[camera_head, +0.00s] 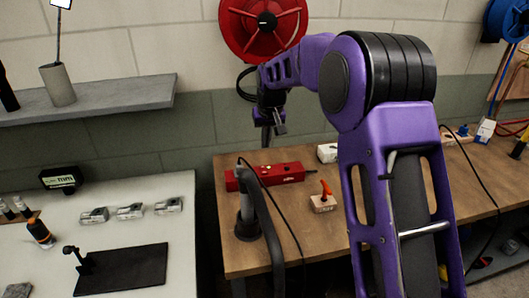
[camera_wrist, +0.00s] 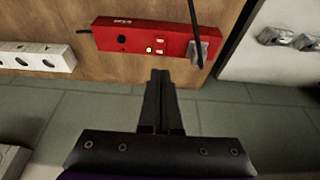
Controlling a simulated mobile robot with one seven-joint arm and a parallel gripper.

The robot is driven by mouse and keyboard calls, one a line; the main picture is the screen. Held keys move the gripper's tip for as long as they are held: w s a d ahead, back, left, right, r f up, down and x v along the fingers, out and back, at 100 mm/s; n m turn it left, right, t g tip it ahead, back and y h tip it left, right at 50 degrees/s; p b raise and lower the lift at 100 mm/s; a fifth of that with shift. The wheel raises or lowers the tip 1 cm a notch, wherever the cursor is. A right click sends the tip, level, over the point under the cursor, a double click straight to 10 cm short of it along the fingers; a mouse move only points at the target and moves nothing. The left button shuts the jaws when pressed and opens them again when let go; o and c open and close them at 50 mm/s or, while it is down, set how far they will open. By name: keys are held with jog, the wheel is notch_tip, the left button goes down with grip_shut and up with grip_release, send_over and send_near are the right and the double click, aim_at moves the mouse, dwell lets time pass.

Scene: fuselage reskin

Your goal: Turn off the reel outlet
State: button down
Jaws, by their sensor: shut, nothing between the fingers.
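A long red box (camera_head: 281,175) lies on the wooden bench in the head view. In the head view my gripper (camera_head: 267,140) is above and behind the box, partly blurred. Which part is the reel outlet is not labelled legibly.
A red reel (camera_head: 265,22) hangs on the wall behind my arm. A white socket strip (camera_wrist: 40,57) lies beside the red box. A block with an orange-red handle (camera_head: 324,200) and a dark upright stand (camera_head: 247,215) with a loose cable are nearby. A grey shelf (camera_head: 110,102) juts out left.

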aim_at(263, 166)
jog(key=shift+v, duration=1.15)
jog(key=shift+w+a+r+b, duration=0.1)
jog(key=shift+w+r+b, duration=0.15)
jog(key=shift+w+b, duration=0.65)
jog(key=shift+s, duration=0.2)
jog(key=x, duration=1.3)
jog(key=shift+s+f+b, duration=0.15)
jog(key=shift+s+b, duration=0.05)
jog(key=shift+b, duration=0.2)
jog(key=shift+f, duration=0.45)
